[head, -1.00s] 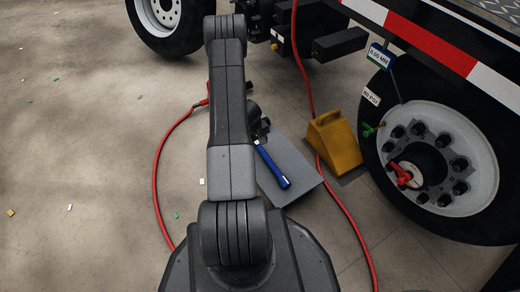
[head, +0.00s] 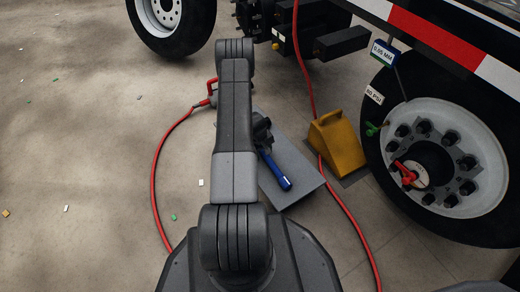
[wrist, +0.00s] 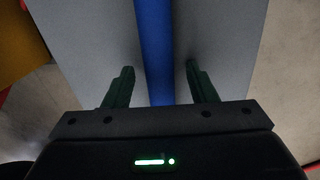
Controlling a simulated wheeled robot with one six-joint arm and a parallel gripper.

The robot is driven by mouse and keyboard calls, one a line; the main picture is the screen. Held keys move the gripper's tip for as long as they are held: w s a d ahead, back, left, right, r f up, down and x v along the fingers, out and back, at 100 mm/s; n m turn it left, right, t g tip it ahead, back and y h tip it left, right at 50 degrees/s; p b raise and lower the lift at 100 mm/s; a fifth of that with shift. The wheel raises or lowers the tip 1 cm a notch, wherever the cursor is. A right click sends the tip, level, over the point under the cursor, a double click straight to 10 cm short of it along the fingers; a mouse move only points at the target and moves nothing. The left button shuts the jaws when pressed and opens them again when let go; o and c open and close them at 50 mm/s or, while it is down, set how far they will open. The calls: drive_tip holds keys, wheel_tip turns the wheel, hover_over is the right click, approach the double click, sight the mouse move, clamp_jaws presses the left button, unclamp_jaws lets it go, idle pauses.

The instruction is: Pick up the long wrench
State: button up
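The long wrench (head: 275,170) shows as a blue handle lying slanted over a grey panel on the floor, its upper end hidden by my arm and gripper. In the wrist view the blue handle (wrist: 154,35) runs straight up the picture between my two dark green fingers. My gripper (wrist: 159,69) is open, one finger on each side of the handle, with a visible gap on both sides. How far the fingertips are above the handle is hard to tell. In the head view my gripper (head: 262,130) is partly hidden behind my arm.
The grey panel (head: 298,186) lies under the wrench. A yellow wheel chock (head: 335,143) stands to its right, by the large trailer wheel (head: 391,205). A red hose (head: 154,185) curves along the left and another red hose (head: 345,212) passes right. The left floor is mostly clear.

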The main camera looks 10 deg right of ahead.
clamp_jaws()
drive_tip(key=shift+r, duration=0.1)
